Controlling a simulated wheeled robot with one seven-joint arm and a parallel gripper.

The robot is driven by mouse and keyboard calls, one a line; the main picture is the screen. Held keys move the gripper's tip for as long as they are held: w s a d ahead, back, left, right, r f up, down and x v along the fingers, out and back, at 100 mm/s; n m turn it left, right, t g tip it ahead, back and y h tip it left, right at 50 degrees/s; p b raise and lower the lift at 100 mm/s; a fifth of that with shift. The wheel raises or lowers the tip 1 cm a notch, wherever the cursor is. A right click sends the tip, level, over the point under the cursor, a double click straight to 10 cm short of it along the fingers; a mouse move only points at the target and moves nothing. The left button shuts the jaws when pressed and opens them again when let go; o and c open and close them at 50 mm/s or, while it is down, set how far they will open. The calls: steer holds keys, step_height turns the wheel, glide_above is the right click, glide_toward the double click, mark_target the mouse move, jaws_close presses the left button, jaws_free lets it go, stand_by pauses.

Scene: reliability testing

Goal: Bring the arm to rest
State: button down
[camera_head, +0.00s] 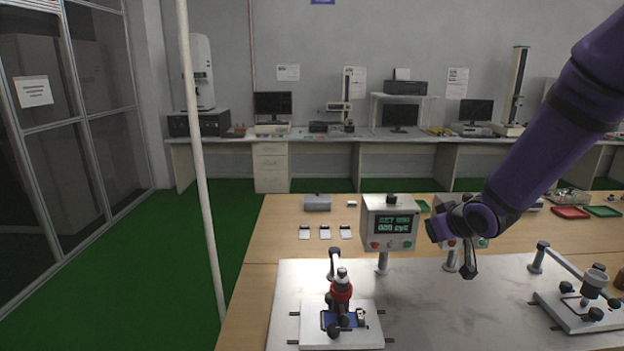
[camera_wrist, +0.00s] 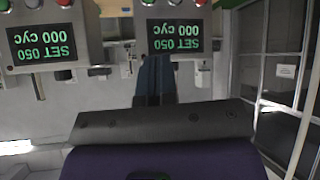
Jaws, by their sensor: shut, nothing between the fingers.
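My purple arm reaches in from the upper right in the head view and bends above the workbench. My gripper (camera_head: 469,272) hangs from it in front of the right-hand control box and looks empty. In the wrist view, my gripper (camera_wrist: 155,62) shows its dark fingers together with nothing between them. The left control box (camera_head: 391,222) has a lit green display reading SET 050, 000 CYC. The right control box (camera_head: 447,238) is partly hidden behind my arm. Both boxes appear upside down in the wrist view.
A test fixture (camera_head: 312,334) with a red-and-black device stands at the front left of the bench's pale mat (camera_head: 430,325). Another fixture (camera_head: 577,322) stands at right. A grey box (camera_head: 317,202) and small cards lie behind. A white pole (camera_head: 201,180) rises left of the bench.

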steer(key=s+d+r+m+h, duration=0.2)
steer(key=s+d+r+h, duration=0.1)
steer(key=s+r, duration=0.5)
steer(key=s+a+r+m+g, duration=0.1)
steer(key=s+r, duration=0.3)
steer(key=s, duration=0.8)
steer(key=s+r+g, duration=0.3)
steer(key=s+r, duration=0.1)
steer(key=s, duration=0.8)
steer(key=shift+s+a+r+m+g+y, duration=0.2)
steer(key=shift+a+r+m+g+y, duration=0.1)
steer(key=shift+a+r+m+y, duration=0.1)
